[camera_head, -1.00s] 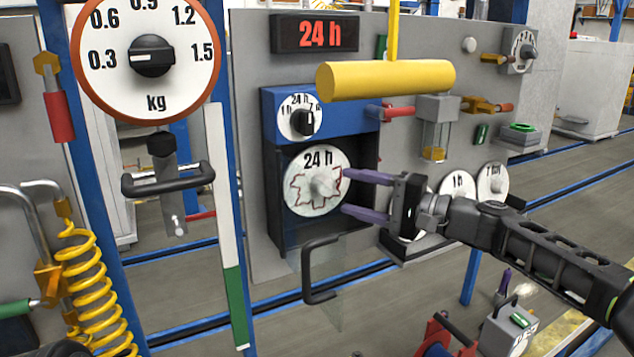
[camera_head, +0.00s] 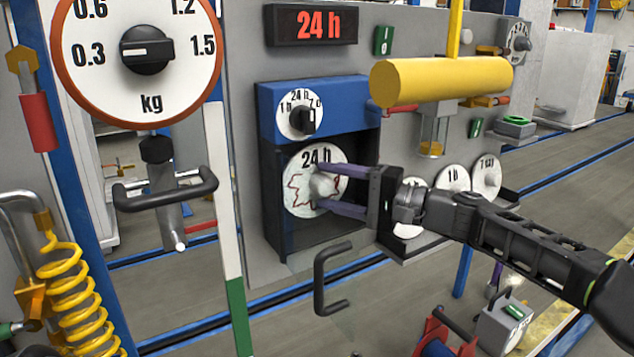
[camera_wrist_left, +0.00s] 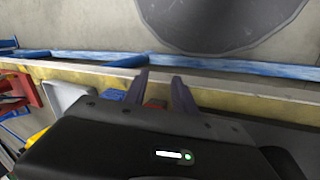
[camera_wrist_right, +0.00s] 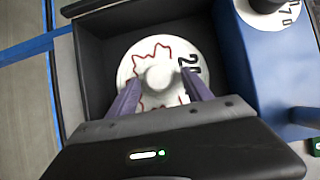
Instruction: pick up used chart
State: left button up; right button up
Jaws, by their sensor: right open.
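The used chart (camera_head: 300,195) is a white disc marked 24 h with a jagged red trace. It sits in the dark recess of the blue recorder box (camera_head: 268,114), with a pale round knob (camera_head: 324,185) at its centre. My right gripper (camera_head: 326,188) is open, its purple fingers reaching into the recess on either side of the knob. In the right wrist view the chart (camera_wrist_right: 140,65) lies ahead, with the knob (camera_wrist_right: 160,78) between the fingers (camera_wrist_right: 160,88); contact cannot be told. My left gripper (camera_wrist_left: 162,80) shows only in the left wrist view, open and empty, over the floor.
A yellow cylinder (camera_head: 440,80) hangs in front of the panel above my right arm. A clear door with a dark handle (camera_head: 325,280) hangs below the box. Spare charts (camera_head: 452,178) stand right of my gripper. A kg dial (camera_head: 90,85) stands left.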

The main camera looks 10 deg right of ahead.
jog(key=shift+c, duration=0.5)
grip_shut()
jog(key=shift+r, duration=0.15)
dwell(0.4)
